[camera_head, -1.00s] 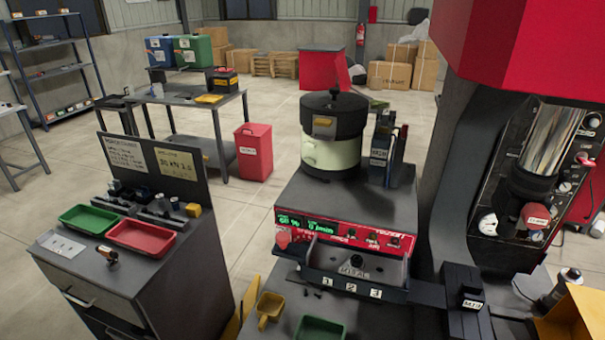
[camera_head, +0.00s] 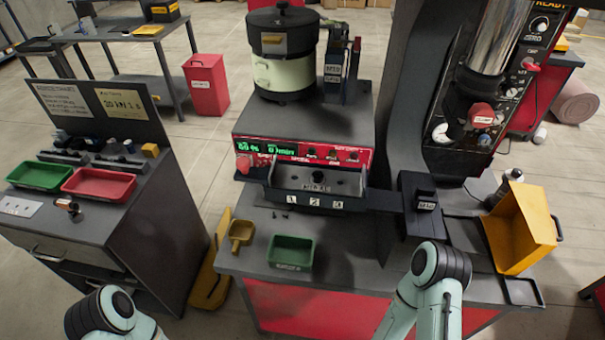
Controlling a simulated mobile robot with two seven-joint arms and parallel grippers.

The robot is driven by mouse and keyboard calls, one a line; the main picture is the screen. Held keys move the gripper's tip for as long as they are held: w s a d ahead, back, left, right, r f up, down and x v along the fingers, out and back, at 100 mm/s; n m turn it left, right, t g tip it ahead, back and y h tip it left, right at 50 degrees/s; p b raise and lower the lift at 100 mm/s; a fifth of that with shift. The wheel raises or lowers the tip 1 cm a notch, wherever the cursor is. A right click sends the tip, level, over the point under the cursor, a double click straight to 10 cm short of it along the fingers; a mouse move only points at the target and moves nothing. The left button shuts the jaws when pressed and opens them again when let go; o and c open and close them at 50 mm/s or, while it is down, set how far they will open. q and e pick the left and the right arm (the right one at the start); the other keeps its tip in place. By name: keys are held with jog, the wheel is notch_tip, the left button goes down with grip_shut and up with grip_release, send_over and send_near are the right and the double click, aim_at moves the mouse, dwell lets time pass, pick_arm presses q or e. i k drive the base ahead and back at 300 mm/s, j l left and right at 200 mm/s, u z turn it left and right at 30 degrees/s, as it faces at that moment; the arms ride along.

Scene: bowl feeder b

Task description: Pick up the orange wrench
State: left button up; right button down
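I cannot make out an orange wrench for certain in the head view. A small tool with an orange-brown part (camera_head: 70,207) lies on the left cabinet in front of the red tray, too small to identify. Parts of my two arms show at the bottom edge, one at the lower left and one at the lower right. Neither gripper is in view.
A bowl feeder (camera_head: 283,55) stands on the central bench (camera_head: 345,255). A green bin (camera_head: 291,252), a yellow scoop (camera_head: 240,233) and a tilted orange-yellow bin (camera_head: 522,232) are on the bench. The left cabinet (camera_head: 150,225) carries green (camera_head: 40,176) and red (camera_head: 98,184) trays.

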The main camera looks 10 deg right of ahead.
aim_at(76, 216)
jog(key=u, duration=0.45)
jog(key=k+u, duration=0.15)
jog(key=u, duration=0.35)
jog(key=j+u, duration=0.1)
jog(key=u, duration=0.35)
